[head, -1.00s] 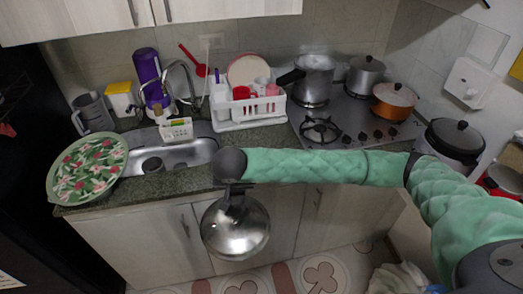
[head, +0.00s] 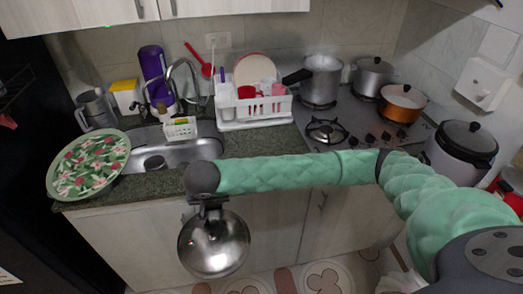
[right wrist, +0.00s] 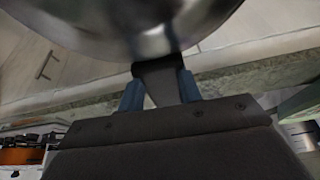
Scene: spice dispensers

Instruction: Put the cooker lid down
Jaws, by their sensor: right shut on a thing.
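The cooker lid (head: 214,243) is a shiny round metal lid with a dark handle. It hangs below my right gripper (head: 209,205), in front of the lower cabinet doors and below the counter edge. In the right wrist view my right gripper (right wrist: 160,92) is shut, its two blue fingers on either side of the lid's dark handle (right wrist: 158,78). The lid's metal disc (right wrist: 135,22) fills the top of that view. The cooker pot (head: 322,80), silver with a black handle, stands on the hob at the back. My left gripper is not in view.
A floral round tray (head: 88,165) leans at the counter's left end beside the sink (head: 190,153). A white dish rack (head: 252,110) stands right of the sink. The granite counter (head: 262,143) has a clear strip between sink and hob. An orange pot (head: 402,104) sits on the hob.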

